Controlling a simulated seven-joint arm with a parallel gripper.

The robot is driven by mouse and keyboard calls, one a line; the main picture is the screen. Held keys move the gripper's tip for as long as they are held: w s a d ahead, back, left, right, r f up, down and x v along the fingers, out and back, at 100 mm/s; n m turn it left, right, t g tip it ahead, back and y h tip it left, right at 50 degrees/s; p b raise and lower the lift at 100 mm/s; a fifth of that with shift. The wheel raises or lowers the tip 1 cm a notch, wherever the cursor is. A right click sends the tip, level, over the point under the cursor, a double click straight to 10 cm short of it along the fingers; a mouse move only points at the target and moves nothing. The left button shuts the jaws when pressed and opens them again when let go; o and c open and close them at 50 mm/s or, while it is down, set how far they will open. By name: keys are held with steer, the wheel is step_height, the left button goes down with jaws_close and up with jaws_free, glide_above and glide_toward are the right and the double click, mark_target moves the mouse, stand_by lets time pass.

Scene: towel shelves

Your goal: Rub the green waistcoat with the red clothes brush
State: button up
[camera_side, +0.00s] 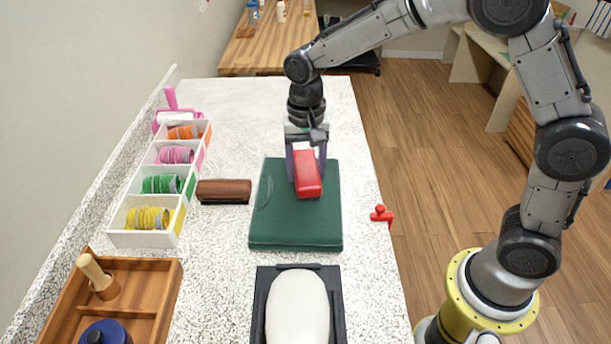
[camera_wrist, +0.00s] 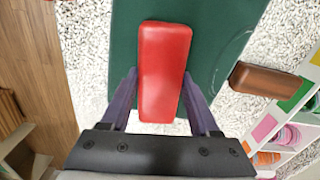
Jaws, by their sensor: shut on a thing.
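The green waistcoat (camera_side: 284,226) lies folded flat on the speckled counter in the side view. It also fills the upper middle of the wrist view (camera_wrist: 124,50). The red clothes brush (camera_side: 308,175) is between the fingers of my gripper (camera_side: 305,158), over the upper right part of the waistcoat. In the wrist view the brush (camera_wrist: 164,65) points away from my gripper (camera_wrist: 161,95), with a finger on each side of its near end. The brush's underside is hidden, so I cannot tell whether it touches the cloth.
A brown brush (camera_side: 224,191) lies just left of the waistcoat. A white divided tray (camera_side: 150,238) with coloured rolls stands further left. A black holder with a white pad (camera_side: 298,308) and a wooden tray (camera_side: 160,294) are in front. A red hook-like piece (camera_side: 381,215) sits at the right edge.

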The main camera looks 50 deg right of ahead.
mark_target(307, 156)
steer(key=shift+w+d, duration=1.05)
steer(key=shift+d, duration=0.15)
steer(key=shift+s+a, duration=2.15)
steer(key=shift+a, duration=0.3)
steer(key=shift+s+a, duration=2.15)
steer(key=shift+a, duration=0.25)
step_height(307, 156, up, 8)
steer(key=shift+r, duration=0.15)
steer(key=shift+d, duration=0.1)
